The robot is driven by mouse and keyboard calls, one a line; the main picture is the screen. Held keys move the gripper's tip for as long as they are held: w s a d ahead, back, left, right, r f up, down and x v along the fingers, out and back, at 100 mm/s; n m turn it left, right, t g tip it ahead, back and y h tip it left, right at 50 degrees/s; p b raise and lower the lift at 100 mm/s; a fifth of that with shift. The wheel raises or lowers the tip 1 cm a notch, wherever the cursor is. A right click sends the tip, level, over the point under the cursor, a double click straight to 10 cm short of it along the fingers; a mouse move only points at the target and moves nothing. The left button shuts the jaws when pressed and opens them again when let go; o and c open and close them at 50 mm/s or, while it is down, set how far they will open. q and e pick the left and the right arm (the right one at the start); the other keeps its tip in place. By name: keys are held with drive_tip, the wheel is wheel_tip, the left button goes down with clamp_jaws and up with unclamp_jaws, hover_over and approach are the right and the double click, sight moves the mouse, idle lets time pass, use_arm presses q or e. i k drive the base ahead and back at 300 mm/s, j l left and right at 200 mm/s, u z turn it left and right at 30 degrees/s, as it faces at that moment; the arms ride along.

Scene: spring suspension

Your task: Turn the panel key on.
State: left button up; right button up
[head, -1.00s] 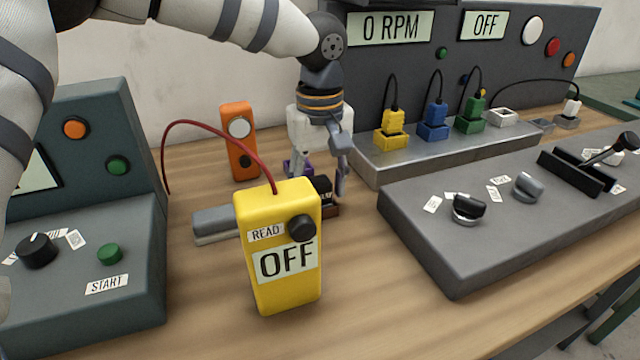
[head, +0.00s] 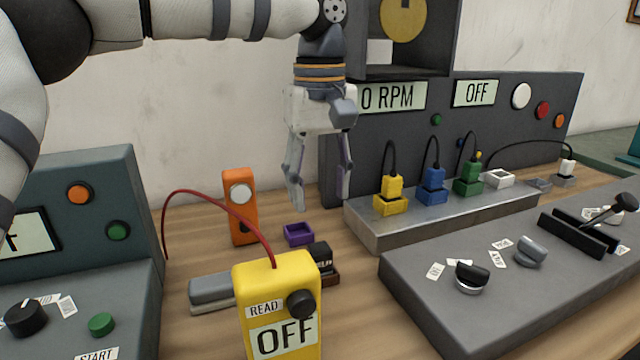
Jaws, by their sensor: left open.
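The grey control panel (head: 455,318) on the right carries a black key-like switch on a silver collar (head: 471,277). Small white labels lie around it; one seems to read OFF. A grey knob (head: 530,252) stands to its right, and I cannot tell for certain which of the two is the panel key. A display (head: 475,93) on the back panel reads OFF. My left gripper (head: 322,200) points down, open and empty, above the table behind the yellow meter. It is well left of the switches and apart from them. My right gripper is not in view.
A yellow meter (head: 262,322) with a red cable stands in front. An orange device (head: 239,208), a purple tray (head: 299,234) and a grey-and-black item (head: 212,290) are near it. Coloured plugs (head: 432,188) sit on a metal strip. A lever (head: 612,212) rises at right.

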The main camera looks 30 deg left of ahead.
sight(471, 279)
drive_tip(key=k+l, duration=0.4)
drive_tip(key=l, duration=0.25)
drive_tip(key=k+l, duration=0.15)
drive_tip(key=l, duration=0.15)
